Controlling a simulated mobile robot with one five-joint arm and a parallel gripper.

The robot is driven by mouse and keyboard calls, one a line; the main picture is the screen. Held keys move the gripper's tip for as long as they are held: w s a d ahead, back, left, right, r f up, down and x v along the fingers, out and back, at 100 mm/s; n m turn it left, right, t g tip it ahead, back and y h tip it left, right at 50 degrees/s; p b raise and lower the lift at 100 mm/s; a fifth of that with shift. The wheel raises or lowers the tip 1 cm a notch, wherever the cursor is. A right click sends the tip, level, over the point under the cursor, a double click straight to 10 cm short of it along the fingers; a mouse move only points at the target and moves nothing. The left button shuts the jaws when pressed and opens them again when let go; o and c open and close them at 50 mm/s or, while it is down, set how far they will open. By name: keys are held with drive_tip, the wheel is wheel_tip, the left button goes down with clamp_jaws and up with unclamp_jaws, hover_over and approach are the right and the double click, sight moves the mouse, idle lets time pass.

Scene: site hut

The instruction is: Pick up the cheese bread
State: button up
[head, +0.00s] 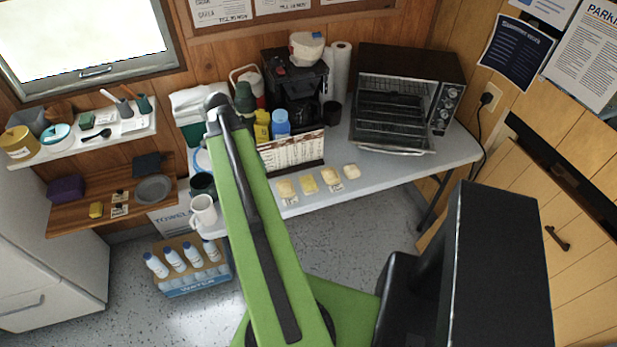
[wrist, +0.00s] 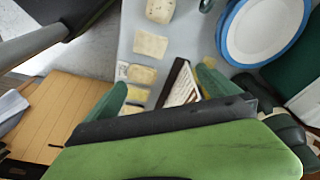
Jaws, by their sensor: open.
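Several small pale pieces of bread lie in a row on the white table. In the head view they are a tan piece (head: 286,188), a yellower piece (head: 308,184), a pale piece (head: 331,178) and another pale piece (head: 351,171). Small labels lie by some of them; I cannot read them, so I cannot tell which is the cheese bread. My gripper (wrist: 160,80) is open and empty in the wrist view, its green fingers apart. The row also shows there, with a pale piece (wrist: 150,44) beyond the fingers and yellowish pieces partly between them.
A sign board (head: 292,152) stands just behind the row. A toaster oven (head: 405,90) is at the right, a coffee machine (head: 290,85) behind. A white mug (head: 203,211) sits at the table's left end. Plates (wrist: 262,30) show in the wrist view. Water bottles (head: 192,254) stand below.

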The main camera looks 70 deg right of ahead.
drive_tip(key=s+d+r+m+g, duration=0.1)
drive_tip(key=s+d+m, duration=0.6)
drive_tip(key=s, duration=0.6)
drive_tip(key=b, duration=1.2)
hover_over(308, 183)
drive_tip(key=w, duration=0.1)
drive_tip(key=shift+n, duration=0.4)
drive_tip(key=f, duration=1.2)
drive_tip(key=shift+a, duration=0.4)
drive_tip(key=b+x, duration=0.4)
drive_tip(key=x, duration=0.1)
drive_tip(key=shift+w+a+f+b, duration=0.1)
drive_tip(key=shift+w+f+b, duration=0.1)
drive_tip(key=shift+b, duration=0.2)
drive_tip(key=shift+r, duration=0.2)
drive_tip(key=c, duration=1.4)
